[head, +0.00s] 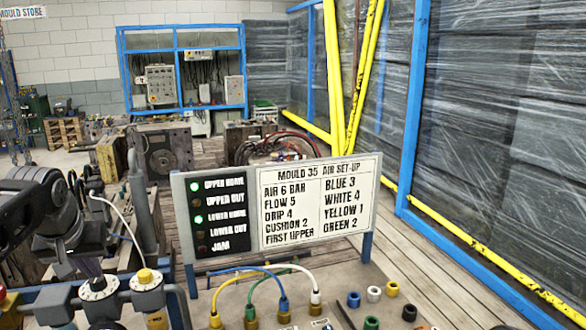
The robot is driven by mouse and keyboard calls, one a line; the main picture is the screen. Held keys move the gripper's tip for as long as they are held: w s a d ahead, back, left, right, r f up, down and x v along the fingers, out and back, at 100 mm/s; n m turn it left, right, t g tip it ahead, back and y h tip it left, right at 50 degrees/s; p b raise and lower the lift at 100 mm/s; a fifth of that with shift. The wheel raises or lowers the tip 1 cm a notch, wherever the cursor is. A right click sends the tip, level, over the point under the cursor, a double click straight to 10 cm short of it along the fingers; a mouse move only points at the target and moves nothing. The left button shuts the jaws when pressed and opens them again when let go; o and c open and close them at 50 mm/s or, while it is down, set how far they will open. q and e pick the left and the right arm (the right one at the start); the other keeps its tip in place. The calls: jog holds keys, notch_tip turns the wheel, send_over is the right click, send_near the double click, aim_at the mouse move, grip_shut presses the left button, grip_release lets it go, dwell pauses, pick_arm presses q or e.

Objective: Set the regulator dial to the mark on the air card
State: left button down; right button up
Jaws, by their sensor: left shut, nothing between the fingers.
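The air card (318,200) stands upright on the panel at the middle. It reads "Mould 35 air set-up", with "Air 6 bar", "Flow 5", "Drip 4" and "Cushion 2" among its lines. A white round dial (99,291) with dark marks tops a grey unit at the lower left; I take it as the regulator dial. Its setting is too small to read. My left gripper (90,270) points down just above the dial, shut and empty. I cannot tell whether it touches the dial. My right gripper is not in view.
A grey unit with a yellow knob (145,276) stands right beside the dial. Green lamps are lit at upper home and lower home on the black lamp panel (224,217). Coloured hoses (283,290) and loose coloured rings (374,294) lie in front of the card.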

aim_at(98, 282)
pick_arm(q)
notch_tip(98, 282, down, 4)
jog(key=shift+f+b, duration=0.1)
jog(key=shift+b, duration=1.1)
jog(key=shift+w+a, duration=0.1)
jog(key=shift+w, duration=0.05)
jog(key=shift+a, duration=0.25)
jog(key=shift+s+a, duration=0.2)
jog(key=shift+s, duration=0.1)
jog(key=shift+s+a+p, duration=0.1)
jog(key=shift+a+p, duration=0.2)
jog(key=shift+a, duration=0.5)
jog(key=shift+s, duration=0.3)
jog(key=shift+s, duration=0.1)
